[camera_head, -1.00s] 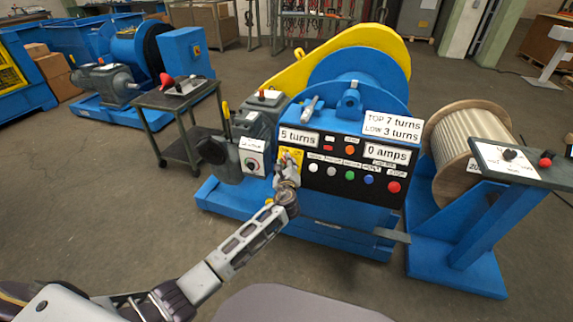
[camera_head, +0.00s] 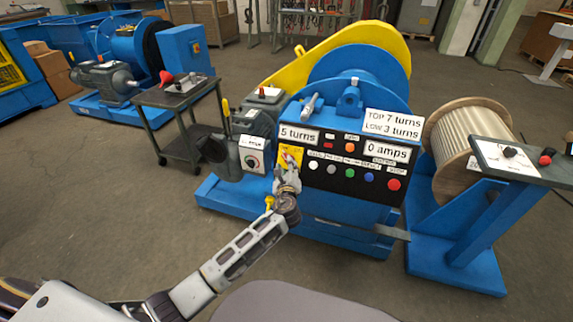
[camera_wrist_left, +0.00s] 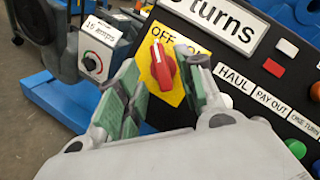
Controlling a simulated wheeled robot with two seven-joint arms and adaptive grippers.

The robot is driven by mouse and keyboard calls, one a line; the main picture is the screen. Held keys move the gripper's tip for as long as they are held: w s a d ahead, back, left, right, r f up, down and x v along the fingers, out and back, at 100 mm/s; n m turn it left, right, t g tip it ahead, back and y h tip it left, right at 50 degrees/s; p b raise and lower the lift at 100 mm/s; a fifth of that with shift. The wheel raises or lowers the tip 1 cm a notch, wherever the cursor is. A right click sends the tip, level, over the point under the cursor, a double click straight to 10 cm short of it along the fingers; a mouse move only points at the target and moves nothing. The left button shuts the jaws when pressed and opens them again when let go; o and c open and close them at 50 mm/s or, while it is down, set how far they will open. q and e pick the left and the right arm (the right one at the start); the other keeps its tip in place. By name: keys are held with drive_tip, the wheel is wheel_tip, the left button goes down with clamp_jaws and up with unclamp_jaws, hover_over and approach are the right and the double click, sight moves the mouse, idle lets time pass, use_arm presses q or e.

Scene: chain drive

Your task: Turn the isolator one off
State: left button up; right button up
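The isolator is a red rotary knob (camera_wrist_left: 163,67) on a yellow plate marked OFF and ON. Its handle stands nearly upright in the left wrist view. The yellow plate (camera_head: 291,155) also shows at the left end of the black control panel (camera_head: 349,170) in the head view. My left gripper (camera_head: 288,172) is in front of the plate's lower part. In the left wrist view the green-padded fingers (camera_wrist_left: 160,88) are open, with the knob seen between and beyond them. I see no contact with the knob. My right gripper is not in view.
A grey box with a dial (camera_wrist_left: 92,64) is left of the plate. Several push buttons (camera_head: 350,174) lie to the right. A dark trolley (camera_head: 178,105) stands at the left and a cable drum (camera_head: 462,140) at the right. The floor at the front left is clear.

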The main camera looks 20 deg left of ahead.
use_arm(q)
drive_tip(key=v, duration=0.8)
idle(0.6)
